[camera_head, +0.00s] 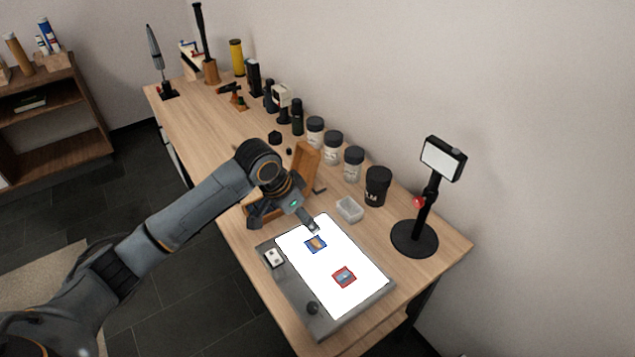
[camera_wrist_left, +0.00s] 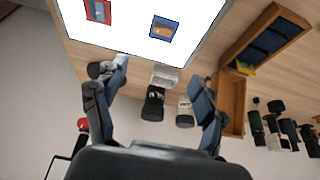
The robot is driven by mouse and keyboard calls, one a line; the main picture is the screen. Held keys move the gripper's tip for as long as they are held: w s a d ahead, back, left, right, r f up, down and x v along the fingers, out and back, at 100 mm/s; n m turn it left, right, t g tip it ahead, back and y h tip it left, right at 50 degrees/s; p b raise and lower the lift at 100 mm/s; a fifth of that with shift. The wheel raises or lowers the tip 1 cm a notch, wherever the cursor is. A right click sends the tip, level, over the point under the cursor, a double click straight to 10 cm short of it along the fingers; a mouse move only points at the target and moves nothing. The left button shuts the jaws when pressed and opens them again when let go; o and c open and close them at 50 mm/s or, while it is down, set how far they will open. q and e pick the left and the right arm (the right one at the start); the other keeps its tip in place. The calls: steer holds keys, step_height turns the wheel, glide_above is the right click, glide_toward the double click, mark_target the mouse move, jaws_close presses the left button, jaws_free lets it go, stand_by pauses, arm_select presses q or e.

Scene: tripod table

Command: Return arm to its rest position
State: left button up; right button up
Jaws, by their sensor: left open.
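My left arm comes in from the left in the head view. Its gripper (camera_head: 285,220) is over the wooden table (camera_head: 207,128), at the back left edge of a lit white panel (camera_head: 330,259). In the left wrist view the two fingers of the left gripper (camera_wrist_left: 158,95) are spread wide with nothing between them. On the panel lie a blue-bordered picture (camera_head: 315,244) and a red-bordered picture (camera_head: 344,277). Both also show in the wrist view. My right gripper is in neither view.
A wooden box (camera_head: 306,160) stands close behind the gripper. A small clear tray (camera_head: 349,209), a black jar (camera_head: 377,186) and several lidded jars line the wall side. A black stand (camera_head: 415,238) with a screen is at the right. A shelf (camera_head: 45,120) stands at the far left.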

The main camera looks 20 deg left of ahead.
arm_select(q)
steer(key=shift+n+h, duration=0.3)
steer(key=s+d+f, duration=0.2)
steer(key=s, duration=0.2)
steer(key=s+d+f, duration=0.2)
steer(key=s, duration=0.2)
steer(key=s+d+f, duration=0.2)
steer(key=s+f, duration=0.1)
steer(key=s, duration=0.1)
steer(key=shift+s+d, duration=0.15)
steer(key=shift+s, duration=0.25)
steer(key=s+a+n+y, duration=0.2)
steer(key=s+a+n, duration=0.15)
steer(key=s, duration=0.55)
steer(key=s+a+n+y, duration=0.15)
steer(key=s+a, duration=0.25)
steer(key=s, duration=0.4)
step_height(320, 180, down, 26)
steer(key=s+g, duration=0.1)
steer(key=s+a+f+g, duration=0.1)
steer(key=s+a+f, duration=0.1)
steer(key=s+f, duration=1.5)
steer(key=shift+a, duration=0.4)
